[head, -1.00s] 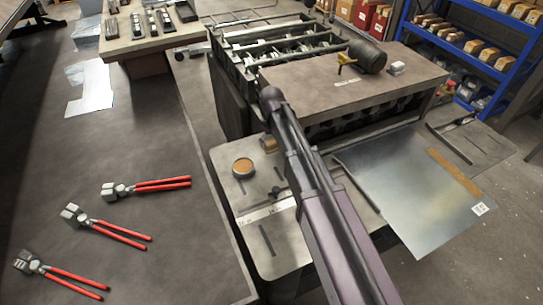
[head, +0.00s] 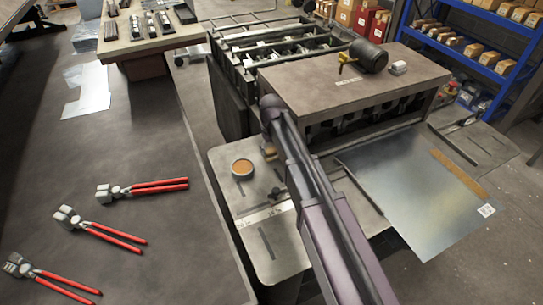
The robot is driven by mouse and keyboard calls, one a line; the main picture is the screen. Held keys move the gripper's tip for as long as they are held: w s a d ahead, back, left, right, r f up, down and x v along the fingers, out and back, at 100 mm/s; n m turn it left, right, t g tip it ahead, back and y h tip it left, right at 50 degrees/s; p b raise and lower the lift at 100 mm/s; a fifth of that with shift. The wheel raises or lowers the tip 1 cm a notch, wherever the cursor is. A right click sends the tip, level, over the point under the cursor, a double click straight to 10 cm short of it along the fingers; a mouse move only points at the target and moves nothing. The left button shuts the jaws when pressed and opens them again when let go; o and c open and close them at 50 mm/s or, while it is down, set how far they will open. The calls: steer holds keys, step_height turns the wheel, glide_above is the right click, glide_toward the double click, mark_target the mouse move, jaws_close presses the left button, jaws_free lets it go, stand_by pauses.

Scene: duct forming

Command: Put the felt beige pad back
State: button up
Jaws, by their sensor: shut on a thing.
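I cannot clearly make out the felt beige pad. A small tan piece (head: 268,152) shows at the left edge of my arm, above the machine's front plate (head: 225,195); it is partly hidden, and I cannot tell whether it is the pad. A round tin (head: 242,169) with orange-brown contents sits on that plate. My arm crosses the middle of the head view from the bottom, and its far end is hidden behind its own links. My gripper cannot be seen, nor what it holds.
Several red-handled pliers (head: 155,187) lie on the grey bench at left. A metal sheet (head: 410,195) with a brown strip covers the right side of the machine. The machine's top (head: 340,85) carries a dark cylinder (head: 368,57). The bench's middle is clear.

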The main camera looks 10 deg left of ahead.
mark_target(271, 149)
steer(key=shift+f+b, duration=0.35)
steer(key=shift+f, duration=0.3)
steer(key=shift+f, duration=0.15)
steer(key=o, duration=0.9)
steer(key=shift+c, duration=0.2)
steer(key=shift+r, duration=0.25)
step_height(271, 149, up, 12)
steer(key=p, duration=1.2)
